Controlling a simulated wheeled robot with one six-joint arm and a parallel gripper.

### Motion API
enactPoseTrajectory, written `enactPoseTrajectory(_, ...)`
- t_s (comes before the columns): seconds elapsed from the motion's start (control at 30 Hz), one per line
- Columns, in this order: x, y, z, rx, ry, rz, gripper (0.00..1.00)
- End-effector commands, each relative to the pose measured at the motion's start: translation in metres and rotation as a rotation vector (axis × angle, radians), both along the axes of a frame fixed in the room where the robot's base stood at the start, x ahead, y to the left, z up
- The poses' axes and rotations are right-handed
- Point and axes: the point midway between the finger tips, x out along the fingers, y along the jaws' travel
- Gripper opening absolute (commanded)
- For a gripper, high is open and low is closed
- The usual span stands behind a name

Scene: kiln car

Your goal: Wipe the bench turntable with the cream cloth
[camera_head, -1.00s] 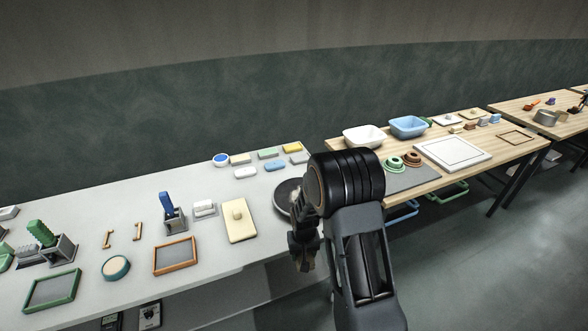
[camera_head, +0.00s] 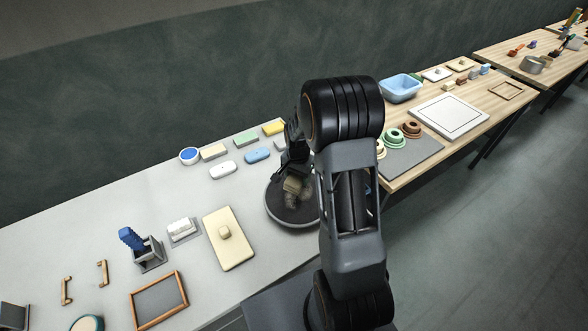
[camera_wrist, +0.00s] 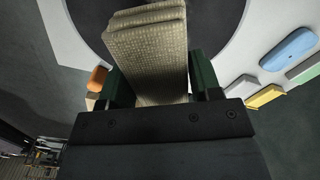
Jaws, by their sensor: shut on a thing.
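The bench turntable (camera_head: 277,212) is a dark round disc near the right end of the grey bench. My arm hides part of its right side. It also fills the top of the wrist view (camera_wrist: 222,22). My gripper (camera_head: 292,178) is over the turntable, shut on the cream cloth (camera_head: 292,186). In the wrist view the cloth (camera_wrist: 150,50) is a folded, woven beige pad between the two dark fingers of my gripper (camera_wrist: 160,85). I cannot tell whether the cloth touches the disc. A brownish patch (camera_head: 306,197) shows on the disc beside the cloth.
A cream lidded slab (camera_head: 222,245) lies left of the turntable. Blue (camera_head: 257,155), white (camera_head: 222,170) and yellow (camera_head: 273,128) blocks lie behind it, with a blue-topped round pot (camera_head: 189,156). A wooden table (camera_head: 400,177) with bowls and rings stands to the right.

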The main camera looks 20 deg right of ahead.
Motion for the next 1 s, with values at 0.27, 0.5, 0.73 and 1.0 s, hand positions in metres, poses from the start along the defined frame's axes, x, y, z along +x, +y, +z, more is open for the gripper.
enactPoseTrajectory(0.27, 0.0, -0.001, 0.0, 0.0, -0.001, -0.003, 0.39)
enactPoseTrajectory(0.5, -0.001, -0.001, -0.005, 0.0, 0.0, -0.003, 0.39)
enactPoseTrajectory(0.73, -0.001, -0.002, -0.022, 0.0, 0.0, -0.003, 0.39)
enactPoseTrajectory(1.0, -0.001, -0.002, -0.046, 0.0, -0.001, -0.003, 0.39)
